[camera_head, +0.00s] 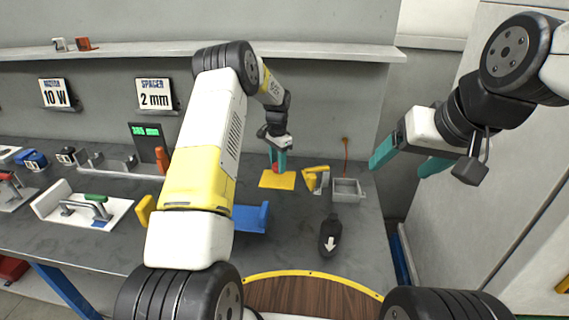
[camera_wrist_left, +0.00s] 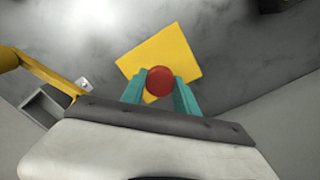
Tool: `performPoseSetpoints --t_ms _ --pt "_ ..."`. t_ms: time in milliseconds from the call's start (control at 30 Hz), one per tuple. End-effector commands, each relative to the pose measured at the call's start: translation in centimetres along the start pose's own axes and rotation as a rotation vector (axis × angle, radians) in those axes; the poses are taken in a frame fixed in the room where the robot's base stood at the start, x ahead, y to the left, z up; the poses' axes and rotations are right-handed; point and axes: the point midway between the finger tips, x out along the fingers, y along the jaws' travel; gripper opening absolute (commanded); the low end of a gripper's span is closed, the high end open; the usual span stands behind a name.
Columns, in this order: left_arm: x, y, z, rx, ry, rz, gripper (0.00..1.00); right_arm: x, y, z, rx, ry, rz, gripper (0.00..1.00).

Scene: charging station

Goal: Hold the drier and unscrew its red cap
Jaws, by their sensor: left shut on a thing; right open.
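A red round cap (camera_wrist_left: 160,80) sits between the teal fingers of my left gripper (camera_wrist_left: 160,94), which is shut on it. It also shows as a small red patch in the head view (camera_head: 275,168). The drier's body under the cap is hidden. A yellow square plate (camera_wrist_left: 181,50) lies below on the table, and shows in the head view (camera_head: 270,181). My left gripper (camera_head: 279,163) points down over this plate. My right gripper (camera_head: 410,160) is open and empty, raised at the right beyond the table edge.
A yellow bracket (camera_head: 316,177) and a grey open box (camera_head: 348,188) stand right of the plate. A dark object with a white arrow (camera_head: 330,236) lies nearer. A blue holder (camera_head: 252,217) is partly behind my left arm. A shelf (camera_head: 120,50) runs along the back wall.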

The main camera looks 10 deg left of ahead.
Motion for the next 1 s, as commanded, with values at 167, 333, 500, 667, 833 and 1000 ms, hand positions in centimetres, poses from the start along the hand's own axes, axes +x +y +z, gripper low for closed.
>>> performPoseSetpoints --t_ms 167,333,500,667,833,1000 --pt "1.6 0.0 0.0 -0.001 -0.001 0.001 0.0 0.0 0.0 0.0 0.0 0.0 0.0 0.76" --pt "3.9 0.0 0.0 -0.002 0.0 0.0 0.0 0.0 0.0 0.0 0.0 0.0 0.0 0.76" --pt "3.9 0.0 0.0 -0.002 0.001 -0.001 0.0 0.0 0.0 0.0 0.0 0.0 0.0 0.76" --pt "4.2 0.0 0.0 -0.002 0.001 0.0 0.0 0.0 0.0 0.0 0.0 0.0 0.0 0.76" --pt "4.2 0.0 0.0 -0.002 0.001 -0.001 0.58 0.0 0.0 0.0 0.0 0.0 0.0 0.76" --pt "4.2 0.0 0.0 -0.002 0.001 -0.001 0.58 0.0 0.0 0.0 0.0 0.0 0.0 0.76"
